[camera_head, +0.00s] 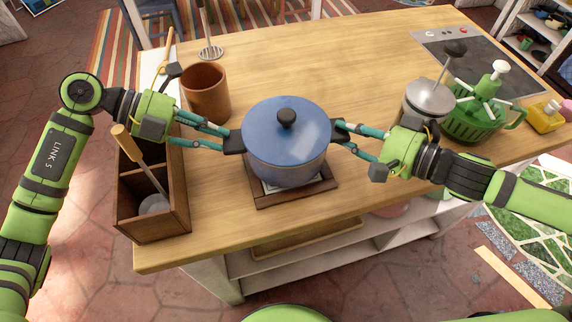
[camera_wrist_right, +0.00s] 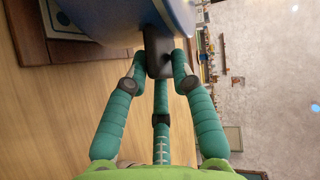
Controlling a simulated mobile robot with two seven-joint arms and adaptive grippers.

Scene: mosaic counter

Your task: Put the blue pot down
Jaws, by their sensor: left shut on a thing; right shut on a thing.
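The blue pot (camera_head: 286,150) has its lid on, with a dark knob on top. It is over the wooden trivet (camera_head: 293,194) with a pale tiled middle, near the counter's front edge. I cannot tell whether the pot touches the trivet. My left gripper (camera_head: 232,140) is shut on the pot's left handle. My right gripper (camera_head: 340,133) is shut on its right handle. In the right wrist view, the fingers of my right gripper (camera_wrist_right: 163,62) close around the dark handle, with the pot's blue side (camera_wrist_right: 125,18) above.
A wooden utensil box (camera_head: 172,217) stands on the left, with a brown crock (camera_head: 207,93) behind it. The wooden counter (camera_head: 310,60) behind the pot is clear.

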